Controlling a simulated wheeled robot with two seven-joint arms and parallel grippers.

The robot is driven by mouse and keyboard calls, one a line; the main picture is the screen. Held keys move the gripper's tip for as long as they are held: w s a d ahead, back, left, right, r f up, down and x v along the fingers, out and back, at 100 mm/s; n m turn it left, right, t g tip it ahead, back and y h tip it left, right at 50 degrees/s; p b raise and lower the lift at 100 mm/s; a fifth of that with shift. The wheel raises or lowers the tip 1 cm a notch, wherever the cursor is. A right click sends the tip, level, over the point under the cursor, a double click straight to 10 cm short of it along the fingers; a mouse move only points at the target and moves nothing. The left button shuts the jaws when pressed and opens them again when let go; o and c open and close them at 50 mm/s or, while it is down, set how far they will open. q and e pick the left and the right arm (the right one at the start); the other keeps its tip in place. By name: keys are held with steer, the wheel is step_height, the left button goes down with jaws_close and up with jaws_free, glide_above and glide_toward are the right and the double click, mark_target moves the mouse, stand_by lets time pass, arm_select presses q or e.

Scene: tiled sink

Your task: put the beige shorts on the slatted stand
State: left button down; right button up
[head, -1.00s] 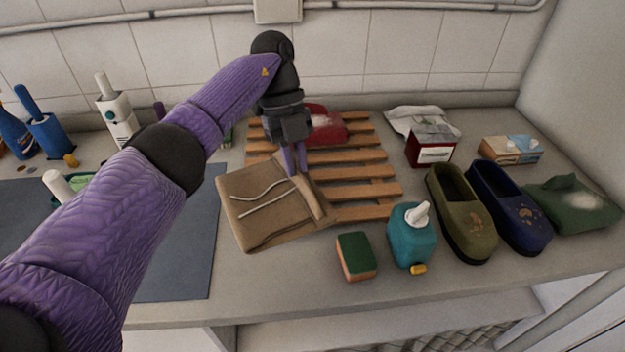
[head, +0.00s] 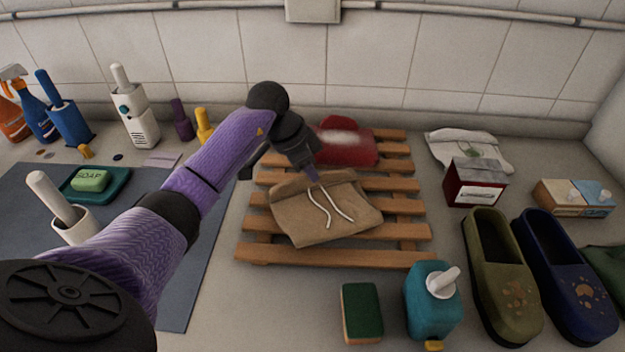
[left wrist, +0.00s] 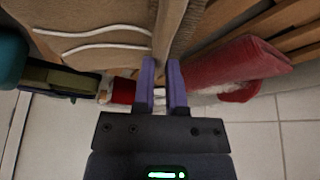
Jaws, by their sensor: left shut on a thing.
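The beige shorts (head: 318,220), folded with white drawstrings, are over the front left part of the slatted wooden stand (head: 400,232) in the head view. I cannot tell if they rest fully on the slats. My left gripper (head: 313,176) is shut on their back edge. In the left wrist view, the purple fingers (left wrist: 162,85) pinch the edge of the shorts (left wrist: 95,25). My right gripper is not in view.
A red folded cloth (head: 345,145) lies at the back of the stand. A teal pump bottle (head: 432,305) and a sponge (head: 361,312) stand in front. Green (head: 500,290) and blue (head: 570,290) shoes and a red box (head: 474,183) are on the right. A blue mat (head: 200,260) lies left.

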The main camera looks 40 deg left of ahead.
arm_select(q)
steer(key=shift+f, duration=0.9)
steer(key=shift+s+r, duration=0.1)
steer(key=c, duration=0.7)
jaws_free()
steer(key=shift+r, duration=0.1)
steer(key=p+v, duration=0.3)
steer(key=v, duration=0.8)
steer(key=shift+a+r, duration=0.1)
steer(key=shift+r, duration=0.4)
